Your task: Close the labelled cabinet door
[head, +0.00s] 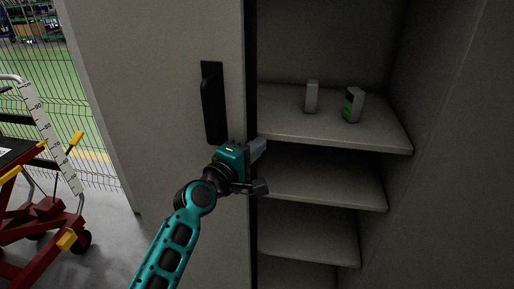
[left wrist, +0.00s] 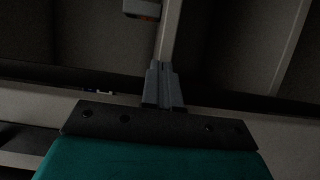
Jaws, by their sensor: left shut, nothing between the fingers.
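The grey cabinet door (head: 165,95) fills the middle left of the head view. It carries a black upright handle (head: 213,103) near its right edge, and I can make out no label on it. To the right of its dark edge the cabinet stands open, with shelves (head: 325,180) showing. My left gripper (head: 260,147), on a teal arm, is at the door's right edge, just below and right of the handle. Its fingers are shut and empty, and they also show together in the left wrist view (left wrist: 163,84). I cannot tell whether they touch the door. My right gripper is not in view.
Two small boxes, a grey one (head: 311,97) and one with a green face (head: 353,105), stand on the upper shelf.

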